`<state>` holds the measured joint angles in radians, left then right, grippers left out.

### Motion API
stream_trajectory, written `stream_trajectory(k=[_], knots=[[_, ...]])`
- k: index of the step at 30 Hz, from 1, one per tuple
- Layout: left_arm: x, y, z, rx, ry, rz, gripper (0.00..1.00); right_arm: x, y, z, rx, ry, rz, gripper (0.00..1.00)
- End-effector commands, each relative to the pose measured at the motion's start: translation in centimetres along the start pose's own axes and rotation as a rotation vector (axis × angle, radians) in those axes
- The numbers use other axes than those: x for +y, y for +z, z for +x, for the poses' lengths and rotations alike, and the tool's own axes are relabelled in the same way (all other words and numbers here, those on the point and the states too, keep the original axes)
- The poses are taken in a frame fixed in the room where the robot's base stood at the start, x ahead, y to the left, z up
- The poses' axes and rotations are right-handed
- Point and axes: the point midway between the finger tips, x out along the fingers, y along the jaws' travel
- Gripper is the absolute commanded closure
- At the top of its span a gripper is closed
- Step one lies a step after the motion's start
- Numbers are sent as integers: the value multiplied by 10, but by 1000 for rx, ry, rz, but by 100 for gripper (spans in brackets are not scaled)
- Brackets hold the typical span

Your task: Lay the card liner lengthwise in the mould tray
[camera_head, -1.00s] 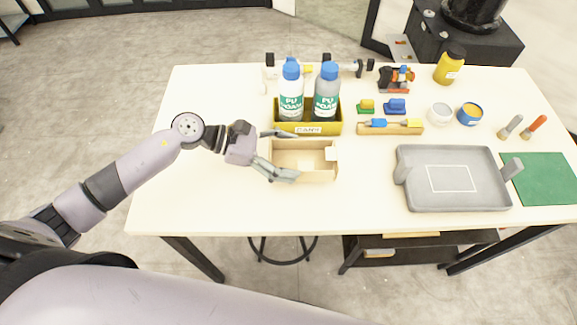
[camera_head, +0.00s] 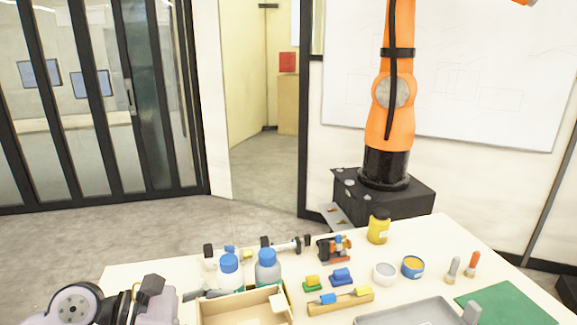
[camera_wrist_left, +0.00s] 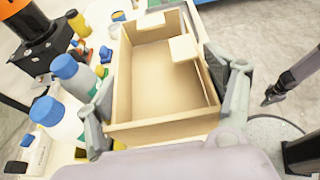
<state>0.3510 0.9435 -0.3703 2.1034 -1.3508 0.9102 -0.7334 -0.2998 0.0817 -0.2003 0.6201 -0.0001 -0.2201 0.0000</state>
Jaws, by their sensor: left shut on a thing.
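The card liner is a tan, open-topped box (camera_head: 243,306) with small inner flaps, at the bottom of the head view. It fills the middle of the left wrist view (camera_wrist_left: 158,85). My left gripper (camera_wrist_left: 160,80) is shut on it, with a finger along each of two opposite outer sides. In the head view, the gripper (camera_head: 198,295) is mostly hidden or cut off at the liner's left end. The grey mould tray (camera_head: 410,314) lies to the right, mostly below the frame, its visible part empty.
Two blue-capped bottles (camera_head: 267,268) stand just behind the liner. Coloured clamps, a wooden piece with blue and yellow parts (camera_head: 340,301), two small pots (camera_head: 412,267) and a yellow jar (camera_head: 379,227) stand behind the tray. A green mat (camera_head: 505,305) lies right.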

Motion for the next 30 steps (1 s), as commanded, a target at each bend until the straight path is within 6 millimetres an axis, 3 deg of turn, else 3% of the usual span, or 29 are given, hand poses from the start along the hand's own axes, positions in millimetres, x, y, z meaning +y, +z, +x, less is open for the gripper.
stream_trajectory(k=[15, 30], knots=[[-14, -64, -45, 2, 250, -107, 51, 0, 0, 0, 0, 0, 1, 100], [-16, -72, -56, 10, 299, -113, 51, -2, 0, 0, 0, -3, 2, 100]])
